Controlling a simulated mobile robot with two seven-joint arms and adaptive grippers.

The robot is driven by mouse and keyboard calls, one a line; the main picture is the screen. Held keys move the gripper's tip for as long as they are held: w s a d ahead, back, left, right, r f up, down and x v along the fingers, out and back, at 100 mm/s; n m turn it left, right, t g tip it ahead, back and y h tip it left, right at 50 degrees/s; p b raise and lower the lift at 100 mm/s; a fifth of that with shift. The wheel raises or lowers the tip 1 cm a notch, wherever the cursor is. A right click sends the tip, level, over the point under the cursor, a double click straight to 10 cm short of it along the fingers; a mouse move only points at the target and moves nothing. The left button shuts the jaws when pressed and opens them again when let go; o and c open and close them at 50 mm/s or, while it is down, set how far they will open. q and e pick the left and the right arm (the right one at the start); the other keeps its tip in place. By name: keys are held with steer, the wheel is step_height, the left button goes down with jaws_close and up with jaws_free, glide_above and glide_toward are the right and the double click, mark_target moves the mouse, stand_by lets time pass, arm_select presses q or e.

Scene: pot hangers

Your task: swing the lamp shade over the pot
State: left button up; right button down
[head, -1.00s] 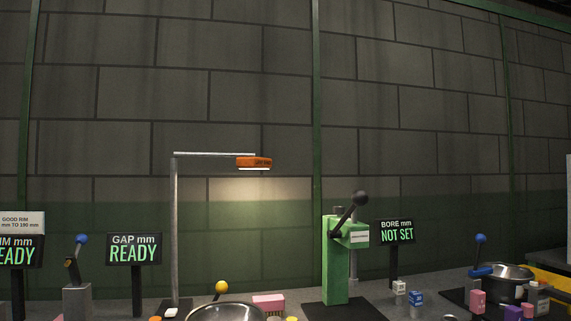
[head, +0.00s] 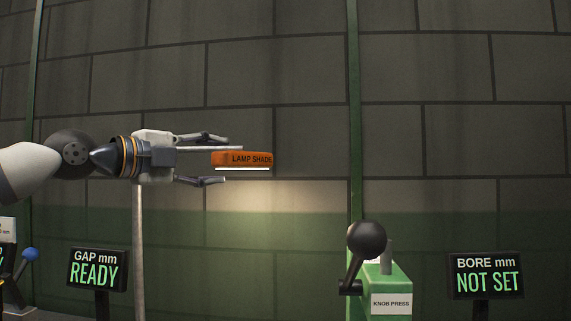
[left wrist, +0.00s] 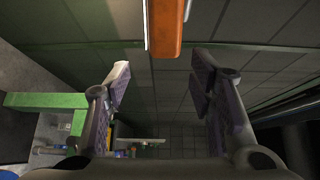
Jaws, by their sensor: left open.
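The orange lamp shade (head: 243,159) hangs at the end of a thin horizontal arm, with a lit white strip on its underside. Its pole (head: 138,245) stands behind my left arm. My left gripper (head: 223,160) comes in from the left, open, one finger above and one below the level of the shade. Its fingertips reach the shade's left end in the head view; contact cannot be told. In the left wrist view the shade (left wrist: 168,28) lies ahead, beyond and between the open fingers (left wrist: 158,75). The pot is outside the head view now. My right gripper is not in view.
A green knob press (head: 388,290) with a black ball lever (head: 366,240) stands to the right. A BORE sign (head: 485,276) reads NOT SET and a GAP sign (head: 97,269) reads READY. A blue-knobbed lever (head: 29,255) is at far left. Wall space right of the shade is clear.

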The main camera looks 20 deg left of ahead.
mark_target(254, 159)
arm_select(q)
steer(key=b+x, duration=0.1)
steer(key=x, duration=0.9)
steer(key=shift+w+a+b, duration=0.1)
steer(key=shift+w+b, duration=0.25)
steer(key=shift+w+r, duration=0.1)
steer(key=shift+w, duration=0.1)
steer(key=shift+r, duration=0.25)
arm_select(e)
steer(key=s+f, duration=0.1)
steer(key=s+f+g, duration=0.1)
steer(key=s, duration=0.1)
arm_select(q)
jaws_close()
